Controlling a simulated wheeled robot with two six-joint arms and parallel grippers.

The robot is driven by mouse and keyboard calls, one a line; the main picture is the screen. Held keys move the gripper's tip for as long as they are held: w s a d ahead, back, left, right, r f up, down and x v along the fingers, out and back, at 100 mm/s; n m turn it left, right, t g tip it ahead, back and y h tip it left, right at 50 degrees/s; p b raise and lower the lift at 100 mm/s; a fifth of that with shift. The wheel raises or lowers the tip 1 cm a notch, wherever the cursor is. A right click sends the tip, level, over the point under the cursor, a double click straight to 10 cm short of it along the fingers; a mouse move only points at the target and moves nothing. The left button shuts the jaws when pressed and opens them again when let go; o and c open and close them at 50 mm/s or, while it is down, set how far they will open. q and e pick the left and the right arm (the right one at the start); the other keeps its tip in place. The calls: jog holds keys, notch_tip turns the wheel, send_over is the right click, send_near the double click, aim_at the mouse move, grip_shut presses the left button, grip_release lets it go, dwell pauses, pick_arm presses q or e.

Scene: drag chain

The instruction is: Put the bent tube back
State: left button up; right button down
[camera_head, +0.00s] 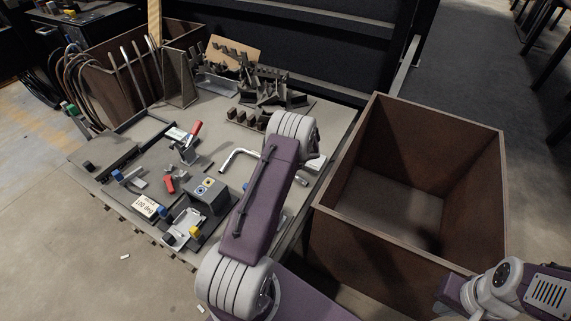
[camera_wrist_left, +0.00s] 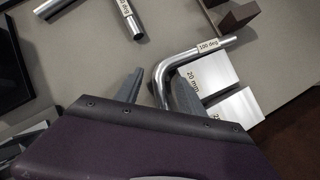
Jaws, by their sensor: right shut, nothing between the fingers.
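A shiny bent tube (camera_wrist_left: 162,72) with a "100 deg" tag lies in the left wrist view. My left gripper (camera_wrist_left: 160,88) has its two grey fingers apart, one on each side of one leg of this tube. I cannot tell whether either finger touches it. In the head view my left arm hides that gripper. Another bent tube (camera_head: 238,157) lies on the table (camera_head: 232,108) left of my arm. My right gripper (camera_head: 447,296) is shut and empty at the lower right, by the brown bin, far from the tubes.
Pale blocks, one marked "20 mm" (camera_wrist_left: 207,75), lie beside the tagged tube. A clamp with a red handle (camera_head: 194,132) and a grey block (camera_head: 208,194) stand to the left. Dark holders (camera_head: 270,92) fill the table's back. An open brown bin (camera_head: 345,227) stands right of the table.

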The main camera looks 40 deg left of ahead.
pick_arm(q)
jog(key=p+v, duration=0.4)
jog(key=v, duration=0.5)
dwell(0.4)
